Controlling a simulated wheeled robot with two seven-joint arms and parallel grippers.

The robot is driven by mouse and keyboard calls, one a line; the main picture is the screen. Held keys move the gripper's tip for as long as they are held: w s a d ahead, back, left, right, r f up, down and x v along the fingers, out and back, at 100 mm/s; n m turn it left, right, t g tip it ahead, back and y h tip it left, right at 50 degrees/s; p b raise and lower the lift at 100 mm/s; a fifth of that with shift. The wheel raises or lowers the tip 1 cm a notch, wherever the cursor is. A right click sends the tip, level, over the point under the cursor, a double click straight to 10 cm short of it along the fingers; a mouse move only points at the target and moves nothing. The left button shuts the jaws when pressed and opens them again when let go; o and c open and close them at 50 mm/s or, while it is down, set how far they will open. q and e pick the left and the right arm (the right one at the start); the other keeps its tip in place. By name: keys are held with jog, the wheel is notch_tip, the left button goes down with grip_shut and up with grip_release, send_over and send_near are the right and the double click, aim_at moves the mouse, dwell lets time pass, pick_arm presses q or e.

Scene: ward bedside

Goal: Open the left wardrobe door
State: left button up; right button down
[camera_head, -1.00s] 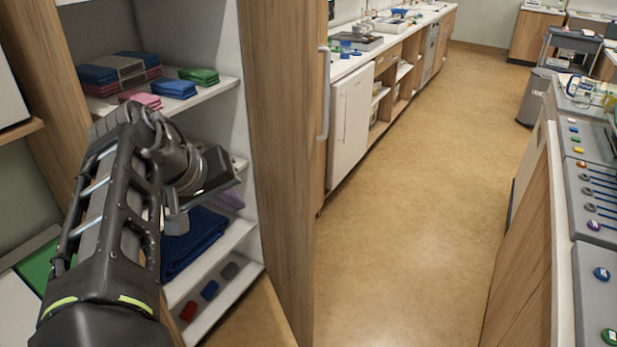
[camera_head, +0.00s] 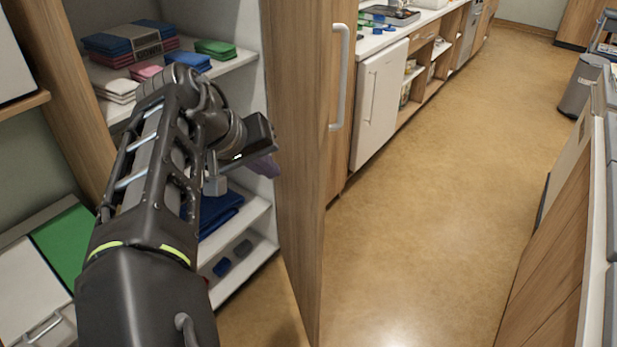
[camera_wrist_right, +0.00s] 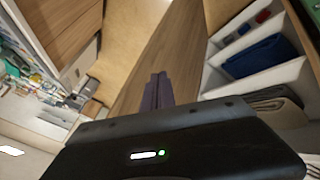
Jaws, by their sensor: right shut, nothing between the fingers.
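The wardrobe (camera_head: 85,110) stands open on the left of the head view, its white shelves exposed. A tall wooden panel (camera_head: 298,170) borders the shelves on the right; I cannot tell for sure whether it is the left door. A white vertical handle (camera_head: 340,80) shows on a wooden face beyond its edge. My right gripper (camera_head: 265,168) is shut and empty, in front of the shelves, close to the panel's left side. In the right wrist view its purple fingers (camera_wrist_right: 158,90) overlap the panel (camera_wrist_right: 165,50); contact cannot be told. My left gripper is out of view.
Folded cloths (camera_head: 130,45) and a blue cloth (camera_head: 218,210) lie on the shelves. A low white cabinet (camera_head: 378,105) stands behind the panel. Clear floor (camera_head: 430,210) lies between it and a counter (camera_head: 560,240) at right. A bin (camera_head: 585,85) stands farther back.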

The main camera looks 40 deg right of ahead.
send_near(317, 186)
notch_tip(317, 186, down, 4)
jog(key=w+a, duration=0.1)
jog(key=w, duration=0.2)
jog(key=shift+s+d+f+p, duration=0.1)
jog(key=shift+s+d+p, duration=0.2)
jog(key=shift+d, duration=0.35)
jog(key=shift+s+d+p, duration=0.25)
jog(key=shift+d+p, duration=0.15)
jog(key=shift+d, duration=0.25)
jog(key=shift+s+d+f+p, duration=0.1)
jog(key=shift+s+d+p, duration=0.2)
jog(key=shift+d, duration=0.35)
